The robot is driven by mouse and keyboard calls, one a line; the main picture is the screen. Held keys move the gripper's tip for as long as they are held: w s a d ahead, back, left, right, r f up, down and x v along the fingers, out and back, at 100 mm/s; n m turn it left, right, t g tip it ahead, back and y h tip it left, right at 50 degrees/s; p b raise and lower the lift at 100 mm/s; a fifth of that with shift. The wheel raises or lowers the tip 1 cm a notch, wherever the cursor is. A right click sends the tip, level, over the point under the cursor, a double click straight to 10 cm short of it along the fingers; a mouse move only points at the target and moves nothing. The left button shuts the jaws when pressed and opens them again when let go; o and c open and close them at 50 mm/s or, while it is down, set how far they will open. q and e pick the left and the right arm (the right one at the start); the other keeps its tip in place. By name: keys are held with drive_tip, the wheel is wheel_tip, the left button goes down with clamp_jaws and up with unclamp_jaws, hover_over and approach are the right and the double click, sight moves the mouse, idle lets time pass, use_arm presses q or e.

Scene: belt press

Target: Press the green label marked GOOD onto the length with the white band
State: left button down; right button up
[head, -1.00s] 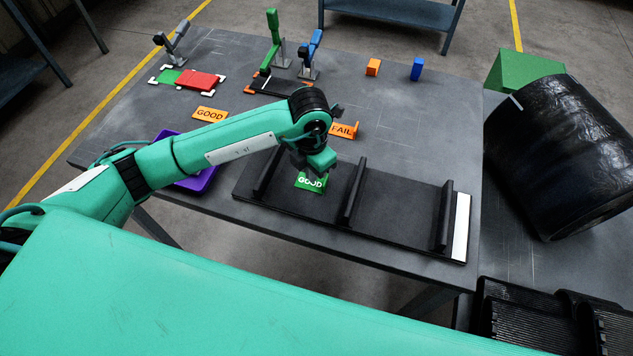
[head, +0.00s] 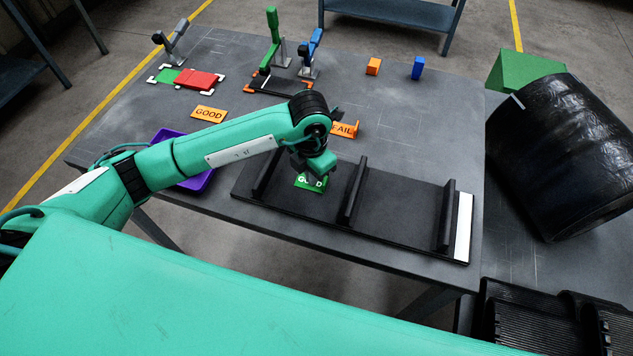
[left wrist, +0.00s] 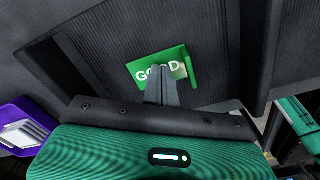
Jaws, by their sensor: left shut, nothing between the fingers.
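The green label marked GOOD (head: 311,184) lies on the black ribbed length with the white band (head: 400,210), between its left and middle raised cleats. The white band (head: 462,228) runs across the length's right end. In the left wrist view the label (left wrist: 176,62) shows a raised green edge on its right side. My left gripper (head: 304,176) is shut and empty, its fingertips (left wrist: 161,72) at the label and covering part of the lettering. I cannot tell whether they touch it. My right gripper is out of view.
A purple tray (head: 200,183) is left of the length. An orange GOOD label (head: 209,114) and an orange FAIL label (head: 345,130) lie behind. Toggle clamps stand at the back. A black roll (head: 560,150) is at the right.

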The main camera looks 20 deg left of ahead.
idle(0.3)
use_arm(q)
drive_tip(key=shift+r, duration=0.1)
drive_tip(key=shift+r+p, duration=0.75)
drive_tip(key=shift+r, duration=0.5)
drive_tip(key=shift+r+p, duration=1)
drive_tip(key=shift+r, duration=1.15)
